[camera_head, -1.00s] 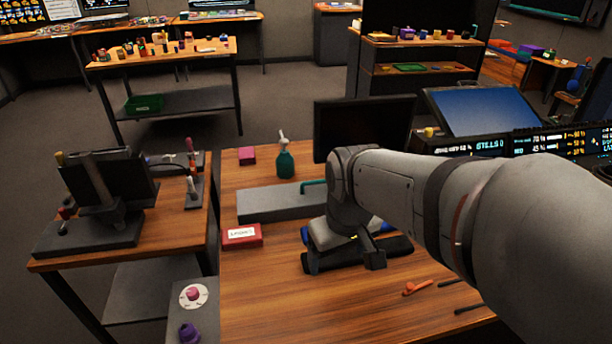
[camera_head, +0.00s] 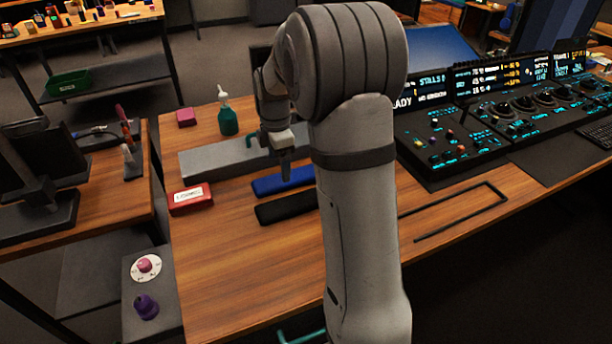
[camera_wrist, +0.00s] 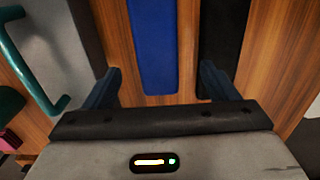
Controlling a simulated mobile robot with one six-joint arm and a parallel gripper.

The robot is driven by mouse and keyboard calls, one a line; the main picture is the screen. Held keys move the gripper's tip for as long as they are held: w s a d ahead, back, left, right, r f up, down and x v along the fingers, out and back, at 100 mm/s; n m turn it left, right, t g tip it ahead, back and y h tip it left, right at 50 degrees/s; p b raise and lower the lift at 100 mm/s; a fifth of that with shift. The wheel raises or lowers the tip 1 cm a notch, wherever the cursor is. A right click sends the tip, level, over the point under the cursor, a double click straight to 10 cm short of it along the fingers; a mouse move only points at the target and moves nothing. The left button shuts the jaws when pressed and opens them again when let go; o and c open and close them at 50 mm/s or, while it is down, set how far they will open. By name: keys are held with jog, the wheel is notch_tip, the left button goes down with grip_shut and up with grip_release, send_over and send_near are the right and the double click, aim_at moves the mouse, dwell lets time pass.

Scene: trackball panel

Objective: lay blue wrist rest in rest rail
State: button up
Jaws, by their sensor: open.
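The blue wrist rest (camera_head: 284,182) lies flat on the wooden desk, beside a black wrist rest (camera_head: 286,208). My gripper (camera_head: 286,168) points down at the blue rest and partly overlaps it in the head view. In the wrist view my gripper (camera_wrist: 160,84) has its fingers wide apart, with the blue wrist rest (camera_wrist: 153,45) between their lines and nothing held. The black rest (camera_wrist: 221,40) lies behind the right finger there. A thin black three-sided outline (camera_head: 464,196), apparently the rest rail, lies on the desk before the console; my arm may hide part of it.
A grey box (camera_head: 212,162) with a green handle lies behind the rests. The control console (camera_head: 500,110) stands right. Bare desk lies in front.

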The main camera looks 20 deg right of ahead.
jog(key=f, duration=0.3)
jog(key=f+b, duration=0.1)
jog(key=f, duration=0.1)
jog(key=shift+w+d+f, duration=0.25)
jog(key=shift+d, duration=0.05)
jog(key=shift+r, duration=0.1)
jog(key=c, duration=1.2)
